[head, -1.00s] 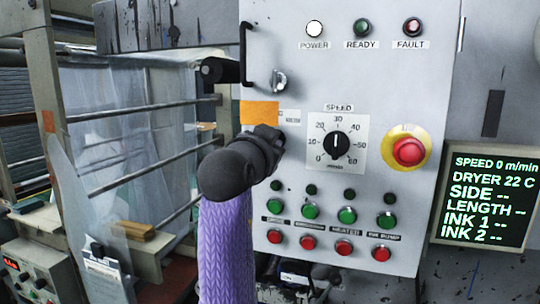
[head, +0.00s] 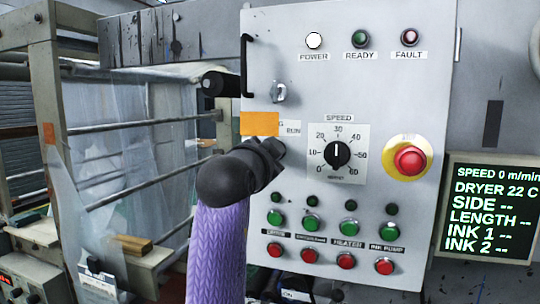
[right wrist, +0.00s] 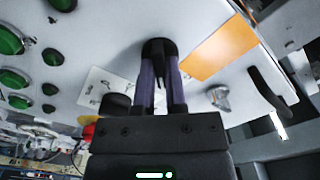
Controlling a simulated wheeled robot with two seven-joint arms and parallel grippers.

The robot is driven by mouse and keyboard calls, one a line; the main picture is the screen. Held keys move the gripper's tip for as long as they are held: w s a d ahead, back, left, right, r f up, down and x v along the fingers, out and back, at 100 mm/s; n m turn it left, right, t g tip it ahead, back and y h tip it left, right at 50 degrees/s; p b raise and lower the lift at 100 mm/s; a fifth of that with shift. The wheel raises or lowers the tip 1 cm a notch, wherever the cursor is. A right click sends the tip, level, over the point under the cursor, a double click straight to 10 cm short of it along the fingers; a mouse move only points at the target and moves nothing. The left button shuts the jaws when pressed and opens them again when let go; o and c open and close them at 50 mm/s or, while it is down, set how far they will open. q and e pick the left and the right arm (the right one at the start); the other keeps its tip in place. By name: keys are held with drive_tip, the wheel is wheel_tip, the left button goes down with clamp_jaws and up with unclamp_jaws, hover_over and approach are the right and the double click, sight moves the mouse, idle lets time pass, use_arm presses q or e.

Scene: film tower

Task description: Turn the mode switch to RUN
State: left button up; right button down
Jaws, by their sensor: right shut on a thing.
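My right gripper (right wrist: 160,72) is shut on the black mode switch knob (right wrist: 158,48) on the grey control panel; both fingers lie along its sides in the right wrist view. In the head view the same gripper (head: 278,149) reaches the panel left of the speed dial and hides the knob. The switch's white label plate (head: 292,130) shows above the gripper, with "RUN" and a partly covered word ending in "G". Which way the knob points cannot be told. My left gripper is not in view.
An orange label (head: 260,124) sits just above the gripper. The speed dial (head: 337,155) and red emergency stop (head: 410,160) are to the right. Green and red buttons (head: 311,222) lie below, a metal key switch (head: 280,92) above. The display (head: 488,208) reads SPEED 0.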

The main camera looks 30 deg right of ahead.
drive_tip(key=c, duration=0.7)
unclamp_jaws()
drive_tip(key=shift+b+v, duration=1.95)
drive_tip(key=shift+v, duration=3.05)
drive_tip(key=shift+d, duration=0.1)
